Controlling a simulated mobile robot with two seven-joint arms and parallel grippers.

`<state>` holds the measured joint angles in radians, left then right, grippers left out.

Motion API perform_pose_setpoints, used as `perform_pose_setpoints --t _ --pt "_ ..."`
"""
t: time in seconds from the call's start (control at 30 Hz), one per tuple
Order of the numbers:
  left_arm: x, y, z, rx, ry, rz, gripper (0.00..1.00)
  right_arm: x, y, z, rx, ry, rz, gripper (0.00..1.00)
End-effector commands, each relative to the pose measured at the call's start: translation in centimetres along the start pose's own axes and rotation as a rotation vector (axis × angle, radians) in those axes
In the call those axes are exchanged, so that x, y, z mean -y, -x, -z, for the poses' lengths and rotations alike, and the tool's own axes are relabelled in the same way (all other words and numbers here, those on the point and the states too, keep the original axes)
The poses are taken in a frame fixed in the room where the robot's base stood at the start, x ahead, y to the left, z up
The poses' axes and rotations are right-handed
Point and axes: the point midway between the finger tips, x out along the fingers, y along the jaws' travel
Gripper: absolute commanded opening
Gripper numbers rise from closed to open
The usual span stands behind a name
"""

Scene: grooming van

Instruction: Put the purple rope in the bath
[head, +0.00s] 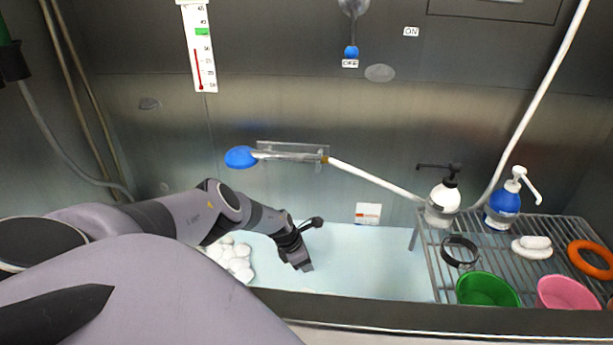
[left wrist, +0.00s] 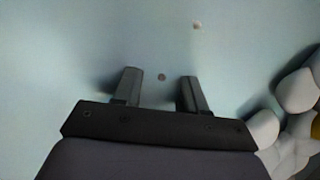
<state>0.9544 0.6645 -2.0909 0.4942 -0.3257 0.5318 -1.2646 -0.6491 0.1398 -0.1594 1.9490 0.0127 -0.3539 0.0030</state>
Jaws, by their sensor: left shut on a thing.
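The bath (head: 365,262) is a pale blue tub along the back wall, and its floor (left wrist: 60,70) fills most of the left wrist view. My left gripper (head: 303,266) is down over the bath, just right of some white rounded stones. In the left wrist view my left gripper's (left wrist: 160,90) two fingers stand apart, pointing at the bath floor. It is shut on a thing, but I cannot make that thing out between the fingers. I see no purple rope in either view. My right gripper is not in view.
The white stones (head: 238,262) lie at the bath's left; they also show in the left wrist view (left wrist: 297,92). A wire rack (head: 440,262) at the right bears bottles, a green bowl (head: 488,290), a pink bowl (head: 567,293) and an orange ring (head: 590,259). The bath's middle is clear.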

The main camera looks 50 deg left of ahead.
Motion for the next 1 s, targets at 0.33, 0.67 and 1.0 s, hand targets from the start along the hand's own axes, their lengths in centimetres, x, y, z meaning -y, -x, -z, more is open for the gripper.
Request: perform_pose_setpoints --t 0.33,0.67,1.0 --pt "0.0 -0.1 0.1 -0.001 0.000 0.000 0.67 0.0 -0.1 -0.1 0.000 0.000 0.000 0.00" --pt "-0.1 2.4 -0.2 -0.002 0.001 0.000 0.67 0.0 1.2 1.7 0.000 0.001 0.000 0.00" --pt "-0.1 7.0 -0.2 0.001 -0.001 -0.001 0.67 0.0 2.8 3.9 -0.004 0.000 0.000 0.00"
